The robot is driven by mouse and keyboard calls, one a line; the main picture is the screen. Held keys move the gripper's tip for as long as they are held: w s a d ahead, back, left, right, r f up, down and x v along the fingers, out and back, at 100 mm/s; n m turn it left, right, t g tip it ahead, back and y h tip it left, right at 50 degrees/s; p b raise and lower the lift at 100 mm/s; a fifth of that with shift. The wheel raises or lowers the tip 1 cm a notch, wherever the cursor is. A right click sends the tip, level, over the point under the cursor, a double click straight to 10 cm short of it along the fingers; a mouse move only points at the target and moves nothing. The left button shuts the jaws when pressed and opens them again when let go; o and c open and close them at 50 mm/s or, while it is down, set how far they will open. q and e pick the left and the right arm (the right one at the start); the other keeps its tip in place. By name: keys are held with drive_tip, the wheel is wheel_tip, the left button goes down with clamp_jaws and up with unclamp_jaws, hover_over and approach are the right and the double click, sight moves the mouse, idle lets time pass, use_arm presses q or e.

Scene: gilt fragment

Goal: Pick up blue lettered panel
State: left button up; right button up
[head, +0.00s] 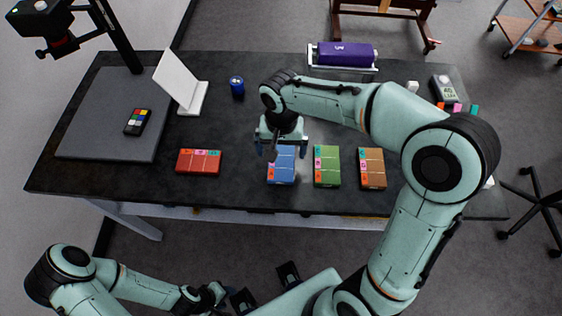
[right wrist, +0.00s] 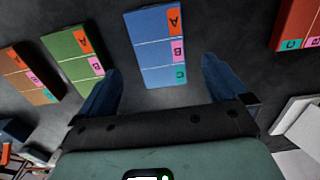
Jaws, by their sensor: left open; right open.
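The blue lettered panel (head: 284,174) lies flat near the front edge of the dark table. In the right wrist view the blue panel (right wrist: 155,50) shows an orange A, a pink B and a teal C tab along one side. My right gripper (head: 283,150) is open and empty above the panel's far end, partly hiding it. In the right wrist view its two blue fingers (right wrist: 159,70) stand on either side of the panel's near end, apart from it. My left gripper (head: 218,296) is open, low in front of the table, away from the panel.
Green (head: 327,168) and brown (head: 372,169) panels lie right of the blue one, a red panel (head: 198,162) to its left. Behind are a blue can (head: 237,87), a white stand (head: 184,88) and a purple roll (head: 345,53). Bare table (head: 240,135) separates red and blue.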

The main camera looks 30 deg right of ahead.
sight(281, 163)
drive_tip(key=f, duration=0.5)
drive_tip(key=shift+s+a+f, duration=0.1)
drive_tip(key=shift+s+f, duration=0.1)
drive_tip(key=shift+f, duration=0.15)
drive_tip(key=c, duration=1.1)
drive_tip(key=shift+r, duration=0.1)
